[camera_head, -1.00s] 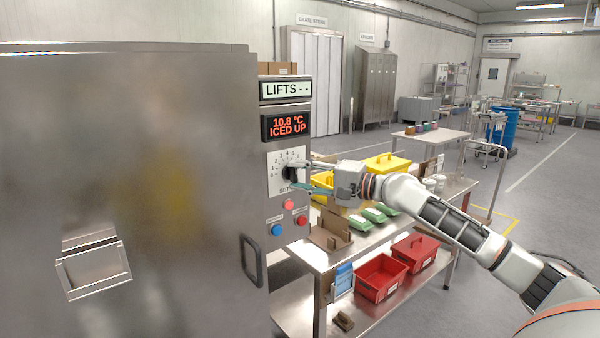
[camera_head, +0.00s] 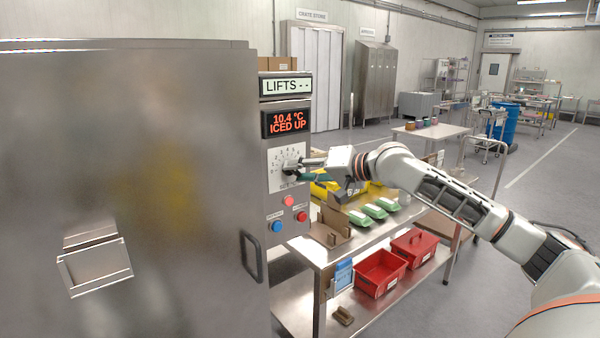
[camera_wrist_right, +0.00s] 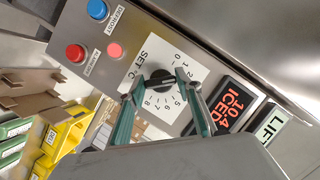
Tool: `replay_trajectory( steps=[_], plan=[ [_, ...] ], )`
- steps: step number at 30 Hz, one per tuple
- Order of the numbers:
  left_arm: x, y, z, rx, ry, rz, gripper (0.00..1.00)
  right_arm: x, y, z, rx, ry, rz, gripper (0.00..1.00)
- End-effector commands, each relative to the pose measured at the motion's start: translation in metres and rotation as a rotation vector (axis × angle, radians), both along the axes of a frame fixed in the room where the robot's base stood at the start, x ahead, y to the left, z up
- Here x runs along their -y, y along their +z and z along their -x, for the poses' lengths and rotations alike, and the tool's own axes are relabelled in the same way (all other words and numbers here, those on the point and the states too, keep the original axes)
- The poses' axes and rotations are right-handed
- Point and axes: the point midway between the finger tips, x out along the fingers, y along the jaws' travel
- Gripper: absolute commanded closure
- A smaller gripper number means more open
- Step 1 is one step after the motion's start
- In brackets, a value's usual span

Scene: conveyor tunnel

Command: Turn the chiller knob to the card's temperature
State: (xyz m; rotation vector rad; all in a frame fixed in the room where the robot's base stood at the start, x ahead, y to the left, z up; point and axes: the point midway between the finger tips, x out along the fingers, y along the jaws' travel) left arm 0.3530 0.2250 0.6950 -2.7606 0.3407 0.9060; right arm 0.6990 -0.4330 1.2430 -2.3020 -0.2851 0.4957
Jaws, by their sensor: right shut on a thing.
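The chiller's black set knob (camera_head: 290,168) sits on a white numbered dial plate (camera_head: 276,184) on the control panel. In the right wrist view the knob (camera_wrist_right: 158,82) is between the two green-edged fingers of my right gripper (camera_wrist_right: 160,86), which is shut on it. The gripper (camera_head: 301,168) also shows in the head view, reaching in from the right. The knob's exact setting is too small to read. The red display (camera_head: 286,123) reads 10.4 °C ICED UP, and the sign above (camera_head: 285,87) reads LIFTS - -. I cannot pick out the card. My left gripper is out of view.
Red and blue buttons (camera_head: 277,226) are just below the dial. The big steel chiller body (camera_head: 150,180) fills the left. A steel table (camera_head: 330,253) right of the panel holds green-lidded packs (camera_head: 373,209) and yellow bins; red crates (camera_head: 380,272) stand on its lower shelf.

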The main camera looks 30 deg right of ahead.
Motion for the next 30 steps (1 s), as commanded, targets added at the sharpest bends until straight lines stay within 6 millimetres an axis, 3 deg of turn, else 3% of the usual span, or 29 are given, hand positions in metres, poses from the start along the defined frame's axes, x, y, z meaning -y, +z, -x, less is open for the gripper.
replay_trajectory(
  steps=[15,16,17,30],
  plan=[
    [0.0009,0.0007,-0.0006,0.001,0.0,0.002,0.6,-0.0021,-0.0039,0.0005,-0.006,0.004,0.018,0.87],
    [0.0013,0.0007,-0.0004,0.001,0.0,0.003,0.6,-0.0022,-0.004,0.0006,-0.006,0.004,0.018,0.58],
    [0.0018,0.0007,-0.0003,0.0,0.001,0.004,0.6,-0.0022,-0.004,0.0006,-0.006,0.004,0.018,0.5],
    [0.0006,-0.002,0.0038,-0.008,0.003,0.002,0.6,0.0016,-0.0004,0.0034,-0.001,0.0,0.017,0.49]
  ],
)
